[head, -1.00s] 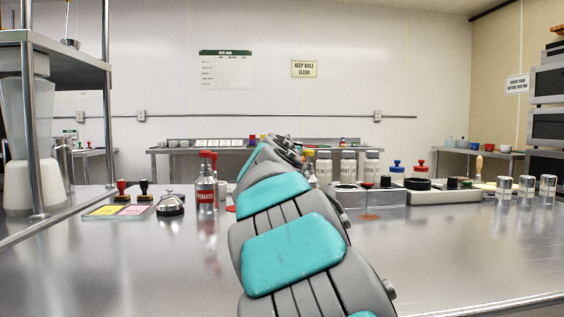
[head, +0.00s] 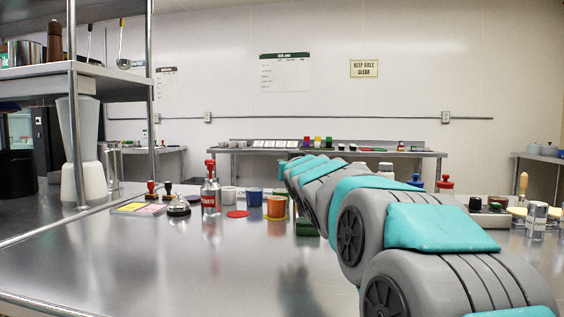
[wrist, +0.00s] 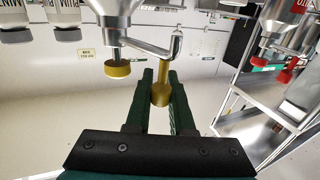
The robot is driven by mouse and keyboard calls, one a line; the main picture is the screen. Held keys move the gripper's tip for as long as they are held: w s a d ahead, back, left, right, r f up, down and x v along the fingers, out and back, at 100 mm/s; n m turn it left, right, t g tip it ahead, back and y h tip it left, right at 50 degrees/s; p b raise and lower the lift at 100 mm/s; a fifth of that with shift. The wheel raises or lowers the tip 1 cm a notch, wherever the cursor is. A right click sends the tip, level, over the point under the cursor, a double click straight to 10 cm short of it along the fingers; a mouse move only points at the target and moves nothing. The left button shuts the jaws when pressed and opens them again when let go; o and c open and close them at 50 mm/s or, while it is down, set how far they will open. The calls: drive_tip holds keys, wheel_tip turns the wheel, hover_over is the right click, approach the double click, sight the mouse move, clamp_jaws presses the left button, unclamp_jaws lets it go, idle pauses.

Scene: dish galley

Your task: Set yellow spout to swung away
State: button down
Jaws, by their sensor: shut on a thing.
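In the wrist view, an upside-down-looking metal dispenser head carries a round yellow knob (wrist: 117,69) and a bent metal pipe. The yellow spout (wrist: 161,88) at the end of that pipe lies between the dark green fingers of my gripper (wrist: 162,78). My gripper is shut on the spout. In the head view, my arm reaches over the counter, and my gripper and the yellow spout cannot be made out there. A bottle with a red top (head: 210,196) stands left of my arm.
A bell (head: 178,206), a red disc (head: 237,214), a blue cup (head: 254,198) and an orange cup (head: 277,207) stand near my arm. A shelf (head: 110,84) rises at the left. The front counter is clear.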

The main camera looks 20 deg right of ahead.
idle(0.4)
drive_tip(key=c, duration=0.8)
unclamp_jaws()
drive_tip(key=shift+d, duration=0.1)
drive_tip(key=shift+s, duration=0.1)
drive_tip(key=b+v, duration=0.1)
drive_tip(key=v, duration=0.6)
drive_tip(key=shift+s, duration=0.35)
